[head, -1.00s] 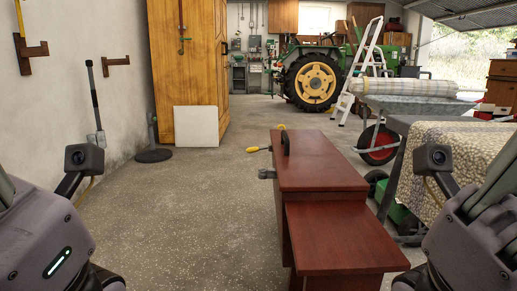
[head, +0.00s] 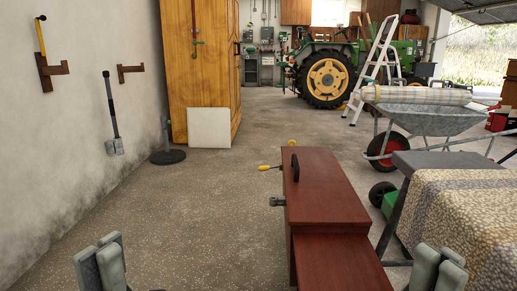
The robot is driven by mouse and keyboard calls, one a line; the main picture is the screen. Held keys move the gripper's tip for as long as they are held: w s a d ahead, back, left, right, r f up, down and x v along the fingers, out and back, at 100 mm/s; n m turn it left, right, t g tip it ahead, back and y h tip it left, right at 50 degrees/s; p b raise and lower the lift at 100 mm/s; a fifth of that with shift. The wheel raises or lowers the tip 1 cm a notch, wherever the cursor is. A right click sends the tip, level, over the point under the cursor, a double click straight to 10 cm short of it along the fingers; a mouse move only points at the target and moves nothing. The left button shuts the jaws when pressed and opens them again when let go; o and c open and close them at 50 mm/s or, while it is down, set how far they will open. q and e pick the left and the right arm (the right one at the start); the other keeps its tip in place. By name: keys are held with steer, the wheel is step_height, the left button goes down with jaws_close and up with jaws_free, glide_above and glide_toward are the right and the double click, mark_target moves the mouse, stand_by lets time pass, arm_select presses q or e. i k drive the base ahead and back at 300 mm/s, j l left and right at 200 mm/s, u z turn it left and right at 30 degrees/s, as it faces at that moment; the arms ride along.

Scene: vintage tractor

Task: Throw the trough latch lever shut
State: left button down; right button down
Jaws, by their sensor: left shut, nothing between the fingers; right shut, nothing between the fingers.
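I cannot make out for certain which part is the trough latch lever. A red-brown wooden box-like bench (head: 328,194) stands ahead, right of centre. A yellow-handled piece (head: 267,167) sticks out left at its far end, and a dark upright handle (head: 295,168) stands on its top. A small grey metal fitting (head: 277,201) is on its left side. My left gripper (head: 101,264) is low at the left, over the floor, shut and empty. My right gripper (head: 438,268) is low at the right, beyond the bench's right side, shut and empty. Both are apart from the bench.
A wheelbarrow (head: 428,121) and a cloth-covered table (head: 470,200) stand to the right. A wardrobe (head: 200,60), white panel (head: 209,128) and tractor (head: 330,78) are further back. The floor (head: 190,220) left of the bench is clear.

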mark_target(264, 167)
steer(key=i+j+z, duration=0.25)
steer(key=i, duration=0.2)
steer(key=i+j+z, duration=0.2)
steer(key=i+j, duration=0.2)
steer(key=i+j+z, duration=0.25)
steer(key=i+j, duration=0.2)
steer(key=i+j+z, duration=0.2)
steer(key=i+j, duration=0.15)
steer(key=j, duration=0.2)
steer(key=i+j+z, duration=0.25)
steer(key=j, duration=0.3)
steer(key=i, duration=0.05)
